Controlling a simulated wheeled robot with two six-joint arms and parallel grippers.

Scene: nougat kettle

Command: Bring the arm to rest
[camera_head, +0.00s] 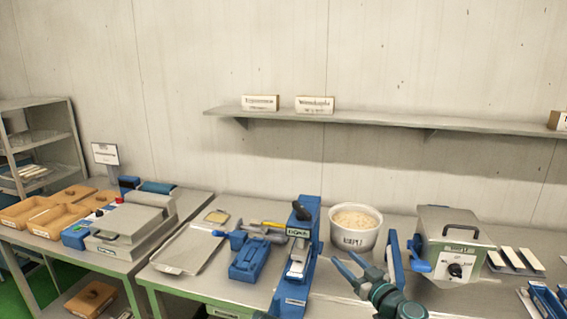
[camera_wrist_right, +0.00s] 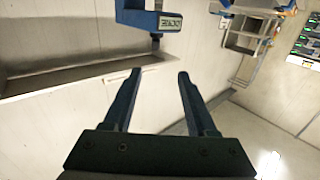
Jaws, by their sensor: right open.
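My right gripper (camera_head: 345,260) is in the lower middle of the head view, in front of the white tub and left of the metal kettle-like box. Its two blue fingers are spread apart with nothing between them. In the right wrist view the right gripper (camera_wrist_right: 159,76) also shows open and empty, its fingers pointing toward a pale wall. The metal box (camera_head: 452,240) has a top handle, a blue lever and a black knob. The white tub (camera_head: 356,240) holds a pale grainy filling. My left gripper is not in view.
A blue press-like device (camera_head: 297,270) stands left of my right gripper. A metal tray (camera_head: 190,248) lies farther left on the bench. Wooden bins (camera_head: 62,222) sit on the left table. A wall shelf (camera_head: 375,117) runs above. White bars (camera_head: 516,260) lie at the right.

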